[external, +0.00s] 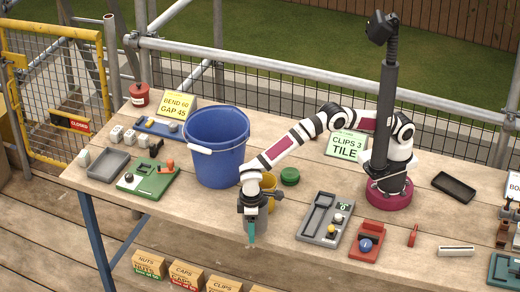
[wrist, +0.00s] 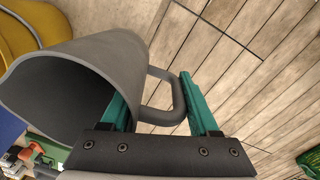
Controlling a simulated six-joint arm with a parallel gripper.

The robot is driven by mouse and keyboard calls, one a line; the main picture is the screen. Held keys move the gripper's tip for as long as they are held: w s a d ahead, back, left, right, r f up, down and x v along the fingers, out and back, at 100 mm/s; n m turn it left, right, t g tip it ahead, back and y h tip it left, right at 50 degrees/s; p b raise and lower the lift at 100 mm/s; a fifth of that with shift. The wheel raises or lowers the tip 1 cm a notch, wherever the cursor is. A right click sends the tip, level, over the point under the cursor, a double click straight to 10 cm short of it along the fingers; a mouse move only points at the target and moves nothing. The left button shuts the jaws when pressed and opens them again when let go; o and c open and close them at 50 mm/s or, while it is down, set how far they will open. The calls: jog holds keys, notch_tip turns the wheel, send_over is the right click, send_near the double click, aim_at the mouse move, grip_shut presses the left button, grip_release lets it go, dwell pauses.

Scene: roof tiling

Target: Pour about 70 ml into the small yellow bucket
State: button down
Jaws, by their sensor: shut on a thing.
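A grey jug (wrist: 110,60) fills the left of the wrist view. Its open mouth faces the lower left and its inside is dark, so I see no liquid in it. My gripper (wrist: 155,95) has its teal fingers around the jug's handle and is shut on it. In the external view my gripper (external: 251,233) points down at the table's front edge, with the jug (external: 262,222) partly hidden behind it. The small yellow bucket (external: 269,183) stands just behind the jug, mostly covered by my wrist. Part of it also shows in the wrist view (wrist: 28,32).
A large blue bucket (external: 215,150) stands left of my arm. A green lid (external: 290,176) lies right of the yellow bucket. Boxes sit below the table.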

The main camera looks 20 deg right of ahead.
notch_tip(320, 180, down, 2)
jog(key=shift+f, duration=0.1)
jog(key=shift+w+r, duration=0.1)
jog(key=shift+r, duration=0.1)
jog(key=shift+w+d+r+g+y, duration=0.25)
jog(key=shift+w+r+g+y, duration=0.1)
jog(key=shift+r+g+y, duration=0.3)
jog(key=shift+w+d+r+g+y, duration=0.25)
jog(key=shift+r+g+y, duration=0.2)
jog(key=shift+r+g, duration=0.4)
jog(key=w+d+r+g+y, duration=0.1)
jog(key=r+g+y, duration=0.1)
jog(key=r, duration=0.3)
jog(key=w+d+r+g+y, duration=0.1)
jog(key=w+r+g, duration=0.1)
jog(key=r+g, duration=0.2)
jog(key=shift+w+r+y, duration=0.25)
jog(key=shift+r+y, duration=0.15)
jog(key=shift+r, duration=0.1)
jog(key=shift+w+d+g+y, duration=0.25)
jog(key=shift+g+y, duration=0.15)
jog(key=shift+g, duration=0.4)
jog(key=shift+w+r+g, duration=0.2)
jog(key=shift+r+g, duration=0.15)
jog(key=shift+g, duration=0.05)
